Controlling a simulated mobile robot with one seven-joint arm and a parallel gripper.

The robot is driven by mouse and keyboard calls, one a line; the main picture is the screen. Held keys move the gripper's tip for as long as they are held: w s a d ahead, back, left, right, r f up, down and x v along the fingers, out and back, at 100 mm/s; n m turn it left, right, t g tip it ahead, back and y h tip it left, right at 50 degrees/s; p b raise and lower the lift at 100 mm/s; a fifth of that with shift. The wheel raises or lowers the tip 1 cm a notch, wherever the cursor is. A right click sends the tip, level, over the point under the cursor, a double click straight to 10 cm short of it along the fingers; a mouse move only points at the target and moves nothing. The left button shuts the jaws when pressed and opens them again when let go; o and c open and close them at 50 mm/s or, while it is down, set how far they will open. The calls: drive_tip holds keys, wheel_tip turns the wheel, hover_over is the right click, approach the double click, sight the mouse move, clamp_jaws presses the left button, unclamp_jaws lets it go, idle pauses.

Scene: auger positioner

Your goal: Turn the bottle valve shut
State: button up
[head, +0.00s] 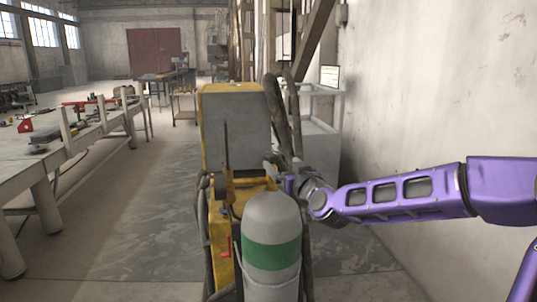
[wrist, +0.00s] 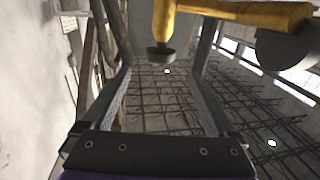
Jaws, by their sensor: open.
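The gas bottle (head: 272,252) is grey with a green band and stands upright at the lower middle of the head view. Part of it shows at the top right of the wrist view (wrist: 288,47). The brass-yellow valve (wrist: 240,12) runs in from the right in the wrist view and bears a dark round knob (wrist: 160,54). My gripper (wrist: 162,72) is open, with one finger on each side of the knob in the picture. I cannot tell whether either finger touches it. In the head view my gripper (head: 284,174) is just above the bottle, and the valve is hard to make out.
A yellow and grey machine (head: 236,130) with thick hoses stands right behind the bottle. A wall (head: 440,100) is close on the right. A long workbench (head: 50,165) with tools stands on the left, with clear floor (head: 140,235) between.

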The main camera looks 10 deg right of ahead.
drive_tip(key=w+a, duration=0.2)
drive_tip(key=w, duration=1)
drive_tip(key=c, duration=1.4)
drive_tip(key=shift+o, duration=0.2)
drive_tip(key=shift+a, duration=0.1)
